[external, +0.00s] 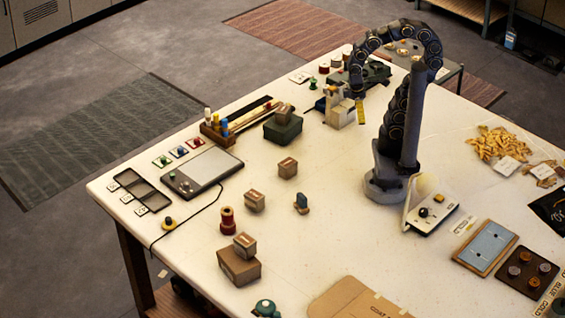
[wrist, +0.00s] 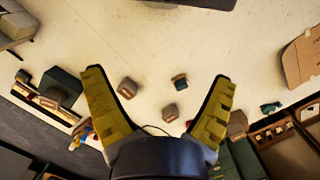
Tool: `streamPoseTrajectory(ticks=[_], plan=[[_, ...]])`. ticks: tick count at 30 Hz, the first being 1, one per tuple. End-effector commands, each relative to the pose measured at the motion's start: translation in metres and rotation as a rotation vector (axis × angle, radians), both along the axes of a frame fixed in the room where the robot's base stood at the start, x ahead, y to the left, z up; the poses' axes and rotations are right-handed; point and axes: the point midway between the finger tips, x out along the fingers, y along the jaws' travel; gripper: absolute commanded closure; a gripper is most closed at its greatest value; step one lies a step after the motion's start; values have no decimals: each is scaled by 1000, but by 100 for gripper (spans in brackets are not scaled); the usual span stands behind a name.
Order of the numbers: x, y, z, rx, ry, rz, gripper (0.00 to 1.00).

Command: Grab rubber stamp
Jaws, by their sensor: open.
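A small item with a dark blue top and a wooden-looking base (external: 301,203) stands in the middle of the white table; it looks like the rubber stamp. It also shows in the wrist view (wrist: 179,79), between my spread fingers and apart from both. My gripper (wrist: 158,76) is open and empty, with its two yellow fingers wide apart. In the external view my gripper (external: 360,108) hangs at the end of the arched arm, near the back of the table. It is well away from the blue-topped item, and only part of the yellow fingers shows.
Small brown boxes (external: 288,168) and (external: 255,200) stand near the blue-topped item, with a red spool (external: 227,221) to the left. A dark green box (external: 283,127) and a tablet (external: 203,171) lie farther left. The table right around the item is clear.

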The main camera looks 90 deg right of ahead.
Motion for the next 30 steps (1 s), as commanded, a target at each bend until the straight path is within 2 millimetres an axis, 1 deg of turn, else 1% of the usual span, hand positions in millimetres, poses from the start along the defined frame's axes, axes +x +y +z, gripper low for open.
streamPoseTrajectory(ticks=[1,2,10,14,17,20,21,23,24,26,27,29,30], plan=[[0,0,0,0,0,1,43],[0,0,0,0,0,1,46],[0,0,0,0,1,0,46],[8,7,-4,16,12,-42,46],[27,20,-14,40,24,-138,46],[57,37,-32,57,32,-282,46],[70,44,-41,61,28,-344,46],[89,53,-55,59,26,-436,46],[102,58,-66,53,17,-495,46],[118,65,-84,39,10,-581,46],[130,69,-97,28,-2,-637,46],[145,75,-117,9,-18,-718,46],[154,78,-130,-6,-35,-767,46]])
